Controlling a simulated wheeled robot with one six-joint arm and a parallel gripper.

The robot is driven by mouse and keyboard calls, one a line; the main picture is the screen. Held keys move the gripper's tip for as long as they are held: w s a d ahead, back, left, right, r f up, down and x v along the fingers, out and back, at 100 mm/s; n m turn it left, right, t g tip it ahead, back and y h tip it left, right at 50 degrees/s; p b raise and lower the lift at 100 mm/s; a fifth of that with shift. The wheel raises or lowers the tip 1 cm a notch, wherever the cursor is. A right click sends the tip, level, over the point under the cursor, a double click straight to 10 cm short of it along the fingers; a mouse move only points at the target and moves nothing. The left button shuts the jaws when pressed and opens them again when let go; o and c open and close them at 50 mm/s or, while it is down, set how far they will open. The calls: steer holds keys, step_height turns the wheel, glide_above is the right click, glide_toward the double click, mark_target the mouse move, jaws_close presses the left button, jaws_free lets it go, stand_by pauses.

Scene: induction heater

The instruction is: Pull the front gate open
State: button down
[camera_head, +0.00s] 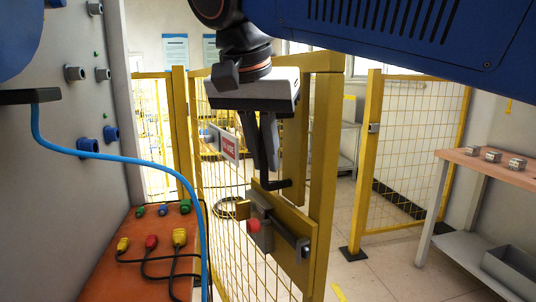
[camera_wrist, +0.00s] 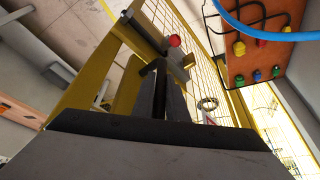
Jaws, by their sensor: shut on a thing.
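The front gate is a yellow frame with wire mesh (camera_head: 323,190), standing ajar, with a gap between its free edge and the yellow post (camera_head: 370,160) at right. Its yellow lock plate (camera_head: 282,226) carries a red knob (camera_head: 253,225) and a black bolt (camera_head: 290,240). My gripper (camera_head: 268,170) points down at the gate's edge, shut on the dark gate handle (camera_head: 280,184) just above the plate. In the wrist view, the dark fingers (camera_wrist: 162,85) meet near the gate frame (camera_wrist: 90,75), and the red knob (camera_wrist: 174,41) shows beyond. The fingers partly hide the handle.
An orange-topped bench (camera_head: 120,275) with coloured plugs and a blue cable (camera_head: 150,165) stands at left. A table (camera_head: 455,160) with small metal parts stands at right. Open floor (camera_head: 385,265) lies between gate and table.

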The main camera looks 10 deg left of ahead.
steer(key=c, duration=1.8)
jaws_free()
steer(key=shift+s+d, duration=0.1)
steer(key=shift+o, duration=0.2)
steer(key=shift+r, duration=0.1)
steer(key=v, duration=1.1)
steer(key=shift+s+r, duration=0.2)
steer(key=shift+r, duration=0.15)
